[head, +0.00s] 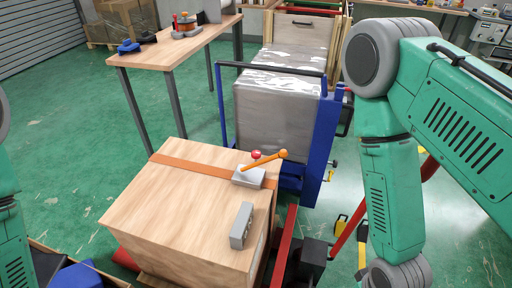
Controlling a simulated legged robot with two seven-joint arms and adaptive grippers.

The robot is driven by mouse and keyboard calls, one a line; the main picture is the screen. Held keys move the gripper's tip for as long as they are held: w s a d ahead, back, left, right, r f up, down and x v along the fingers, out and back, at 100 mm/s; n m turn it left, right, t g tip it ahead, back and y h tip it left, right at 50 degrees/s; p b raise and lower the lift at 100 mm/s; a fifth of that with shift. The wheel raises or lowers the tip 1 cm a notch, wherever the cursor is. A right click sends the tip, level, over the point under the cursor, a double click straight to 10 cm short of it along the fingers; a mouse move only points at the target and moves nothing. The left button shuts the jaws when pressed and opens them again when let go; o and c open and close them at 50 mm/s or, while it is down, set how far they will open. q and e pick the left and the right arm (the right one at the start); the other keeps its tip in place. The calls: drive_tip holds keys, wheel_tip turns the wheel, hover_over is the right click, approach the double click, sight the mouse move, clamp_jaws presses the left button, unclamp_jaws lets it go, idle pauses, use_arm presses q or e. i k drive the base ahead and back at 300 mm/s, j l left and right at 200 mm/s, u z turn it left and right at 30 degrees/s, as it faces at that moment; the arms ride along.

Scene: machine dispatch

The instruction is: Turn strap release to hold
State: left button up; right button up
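The strap release is a grey block (248,179) with an orange lever (266,160) on top of a wooden crate (165,222). The lever tilts up to the right and ends in an orange knob. A red ball knob (256,154) is beside it. An orange strap (198,168) runs across the crate top to the block. No hold marking is legible. My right arm fills the right side and my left arm shows at the left edge. Neither gripper is in view.
A grey block with small studs (241,226) is near the crate's front right edge. A blue-framed cart (322,150) with a wrapped load (272,115) stands behind. A wooden table (170,52) is at back left. Green floor (70,130) is clear at left.

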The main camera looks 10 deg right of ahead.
sight(255, 155)
drive_tip(key=k+l+z, duration=0.1)
drive_tip(key=l+z, duration=0.7)
drive_tip(key=l, duration=0.15)
drive_tip(key=l+z, duration=0.4)
drive_tip(key=l, duration=0.15)
